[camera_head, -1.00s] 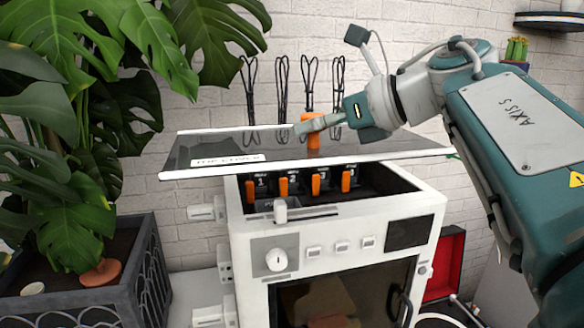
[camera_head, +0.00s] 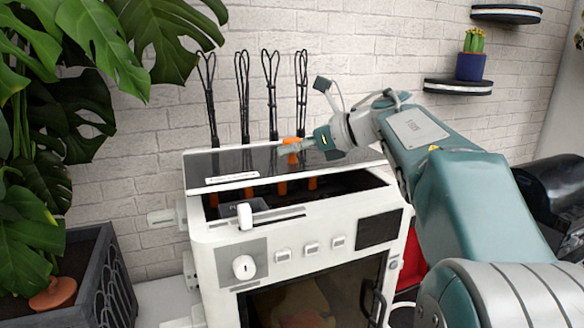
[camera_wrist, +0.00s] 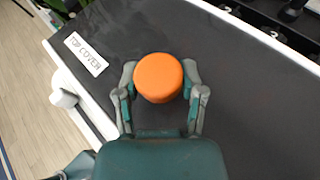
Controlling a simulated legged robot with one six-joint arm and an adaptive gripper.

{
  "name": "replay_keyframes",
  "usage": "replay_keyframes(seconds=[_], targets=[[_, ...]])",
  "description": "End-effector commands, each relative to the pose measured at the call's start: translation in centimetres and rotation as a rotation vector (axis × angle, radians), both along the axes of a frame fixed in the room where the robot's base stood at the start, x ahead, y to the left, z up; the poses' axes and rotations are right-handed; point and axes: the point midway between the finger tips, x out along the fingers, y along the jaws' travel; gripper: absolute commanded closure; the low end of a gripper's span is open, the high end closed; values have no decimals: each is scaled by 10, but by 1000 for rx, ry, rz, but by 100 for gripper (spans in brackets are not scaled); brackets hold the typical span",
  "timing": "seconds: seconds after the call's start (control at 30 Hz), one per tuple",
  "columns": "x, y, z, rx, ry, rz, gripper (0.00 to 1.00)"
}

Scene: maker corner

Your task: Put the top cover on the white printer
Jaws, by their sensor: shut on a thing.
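The top cover (camera_head: 225,167) is a dark see-through panel with white edges and a label reading TOP COVER. In the head view it lies over the back of the open top of the white printer (camera_head: 300,228), whose front part of the opening shows. I cannot tell whether it touches the printer's rim. My gripper (camera_head: 290,148) is shut on the cover's orange knob. In the wrist view the fingers (camera_wrist: 160,88) stand on both sides of the round orange knob (camera_wrist: 158,76), with the dark cover (camera_wrist: 105,85) beneath. Orange parts inside the printer are partly hidden.
Several black cable loops (camera_head: 243,95) rise behind the printer. A large potted plant (camera_head: 55,140) stands at the left. A white knob (camera_head: 245,215) sticks up at the printer's front. Wall shelves (camera_head: 458,87) and a black object (camera_head: 560,200) are at the right.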

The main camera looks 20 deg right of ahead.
Motion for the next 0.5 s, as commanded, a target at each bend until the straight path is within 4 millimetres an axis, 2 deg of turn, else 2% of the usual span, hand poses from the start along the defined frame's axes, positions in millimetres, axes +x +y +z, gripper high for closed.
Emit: replay_keyframes(seconds=[0.23,0.4,0.5], targets=[[14,-9,-22,3,0,-1,100],[12,-8,-44,1,-2,-1,100],[12,-8,-47,0,-3,0,100]])
